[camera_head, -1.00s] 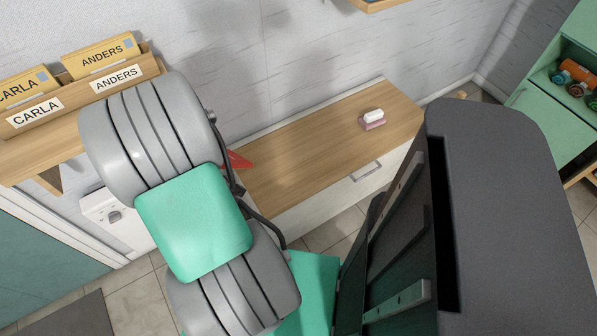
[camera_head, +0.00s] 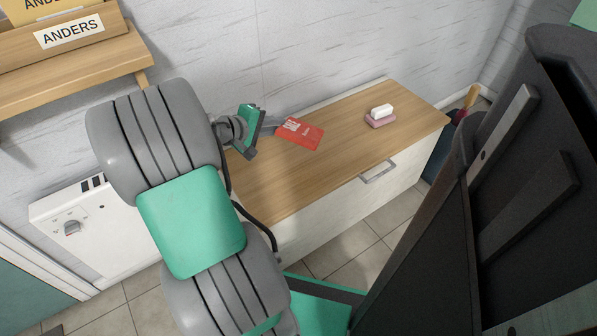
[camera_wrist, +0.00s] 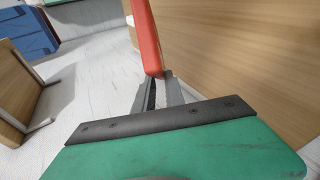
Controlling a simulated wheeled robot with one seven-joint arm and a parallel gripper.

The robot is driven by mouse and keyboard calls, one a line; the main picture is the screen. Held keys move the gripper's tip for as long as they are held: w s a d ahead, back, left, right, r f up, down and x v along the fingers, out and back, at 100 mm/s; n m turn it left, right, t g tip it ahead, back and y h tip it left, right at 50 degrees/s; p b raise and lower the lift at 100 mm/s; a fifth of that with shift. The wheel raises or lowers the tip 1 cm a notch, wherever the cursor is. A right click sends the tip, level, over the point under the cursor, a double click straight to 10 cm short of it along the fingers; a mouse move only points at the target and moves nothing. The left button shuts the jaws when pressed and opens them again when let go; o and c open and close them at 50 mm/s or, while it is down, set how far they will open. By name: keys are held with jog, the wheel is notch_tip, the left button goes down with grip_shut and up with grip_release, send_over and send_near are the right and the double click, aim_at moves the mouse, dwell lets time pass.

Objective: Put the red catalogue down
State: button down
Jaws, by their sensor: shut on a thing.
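The red catalogue (camera_head: 300,134) is a thin red sheet or booklet with white print. In the head view it is at the back left of the wooden cabinet top (camera_head: 345,130). My gripper (camera_head: 274,128) is shut on its left end. In the wrist view the catalogue (camera_wrist: 147,38) is seen edge-on between my fingertips (camera_wrist: 158,82), beside the wood surface. I cannot tell whether it touches the cabinet top.
A pink soap dish with a white soap bar (camera_head: 381,115) stands on the right part of the cabinet top. The middle and front are clear.

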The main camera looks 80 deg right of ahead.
jog(key=shift+f+b, duration=2.4)
jog(key=shift+f, duration=1.3)
jog(key=c, duration=1.6)
grip_release()
jog(key=shift+o, duration=0.2)
jog(key=p+v, duration=0.5)
jog(key=v, duration=0.3)
